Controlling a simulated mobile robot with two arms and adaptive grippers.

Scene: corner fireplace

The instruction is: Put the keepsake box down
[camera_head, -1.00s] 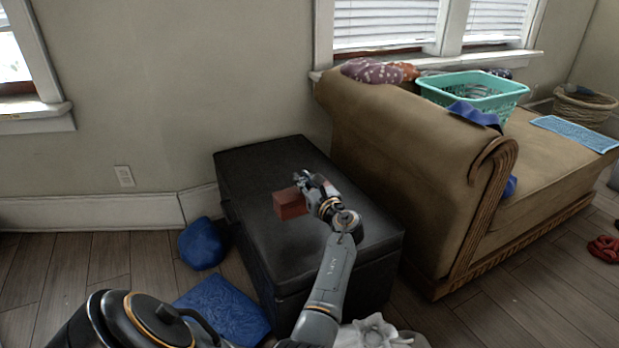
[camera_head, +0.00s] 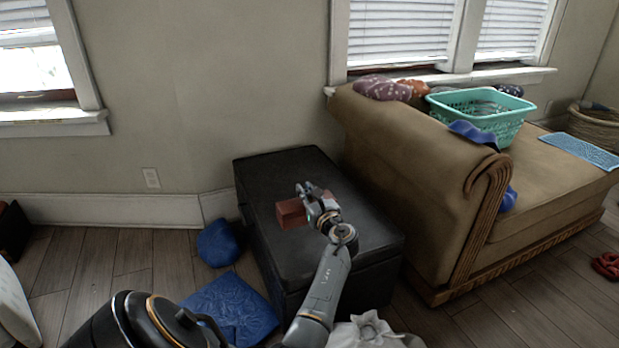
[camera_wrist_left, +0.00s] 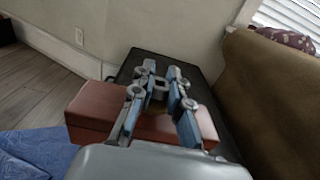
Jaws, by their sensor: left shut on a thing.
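The keepsake box is a small reddish-brown box (camera_head: 291,213) over the black ottoman (camera_head: 291,169) in the head view. My left gripper (camera_head: 311,196) is shut on it from the right side. In the left wrist view the box (camera_wrist_left: 95,108) lies across the picture, with the two blue-padded fingers of the gripper (camera_wrist_left: 154,92) over its middle. The ottoman's dark top shows behind it. I cannot tell whether the box's underside touches the ottoman. My right gripper is not in view.
A tan sofa (camera_head: 415,165) stands close on the ottoman's right, with a teal basket (camera_head: 490,120) on it. Blue cushions (camera_head: 217,243) lie on the floor to the left. A white crumpled thing (camera_head: 370,333) is at the ottoman's front. The ottoman top around the box is clear.

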